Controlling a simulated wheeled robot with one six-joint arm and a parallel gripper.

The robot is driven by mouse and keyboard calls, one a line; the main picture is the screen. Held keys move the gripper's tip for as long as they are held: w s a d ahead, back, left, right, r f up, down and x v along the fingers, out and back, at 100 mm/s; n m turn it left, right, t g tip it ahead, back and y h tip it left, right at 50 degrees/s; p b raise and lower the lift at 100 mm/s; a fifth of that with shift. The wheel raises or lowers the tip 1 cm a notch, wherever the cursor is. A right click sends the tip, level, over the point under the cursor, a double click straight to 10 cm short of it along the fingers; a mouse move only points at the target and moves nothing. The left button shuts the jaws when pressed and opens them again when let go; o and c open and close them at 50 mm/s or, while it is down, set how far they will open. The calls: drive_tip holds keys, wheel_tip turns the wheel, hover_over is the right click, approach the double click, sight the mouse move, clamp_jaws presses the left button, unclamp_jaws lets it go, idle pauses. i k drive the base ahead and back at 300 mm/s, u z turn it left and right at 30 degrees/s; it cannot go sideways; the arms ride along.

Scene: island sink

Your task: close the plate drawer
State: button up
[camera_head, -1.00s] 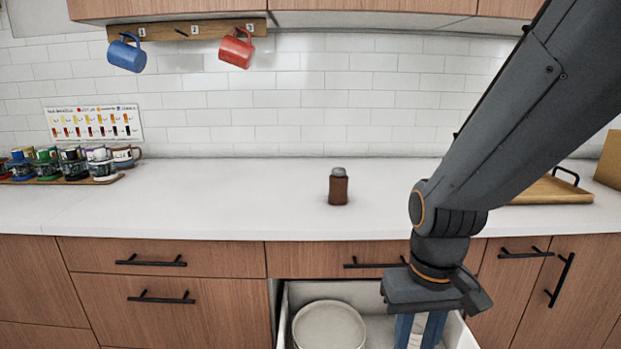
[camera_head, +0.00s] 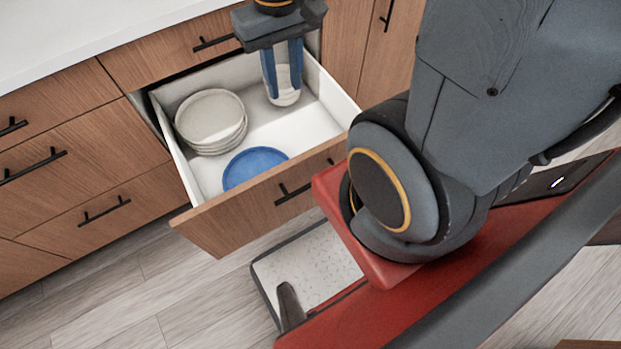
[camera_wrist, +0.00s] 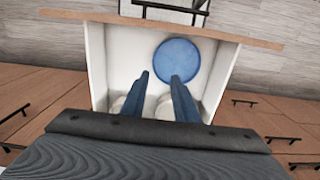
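The plate drawer (camera_head: 250,210) is pulled out from the cabinet, with a wooden front, white inner walls and a black handle (camera_head: 297,190). A stack of white plates (camera_head: 210,118) lies in its back left, and a blue plate (camera_head: 254,166) lies near the front. In the wrist view the blue plate (camera_wrist: 178,60) lies beyond my fingertips, near the drawer front (camera_wrist: 105,19). My gripper (camera_head: 284,90) is over the back right of the drawer, fingers downward and apart. A white rounded object (camera_head: 287,97) shows by the fingers; I cannot tell whether they touch it.
A shut drawer with a black handle (camera_head: 213,43) is above, under the white counter (camera_head: 60,30). Shut drawers (camera_head: 60,170) stand to the left. My red base is close to the drawer front's right end. Bare floor (camera_head: 120,290) lies at the lower left.

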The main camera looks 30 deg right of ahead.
sight(210, 115)
drive_tip(key=u, duration=1.9)
drive_tip(key=k, duration=0.75)
drive_tip(key=z, duration=1.75)
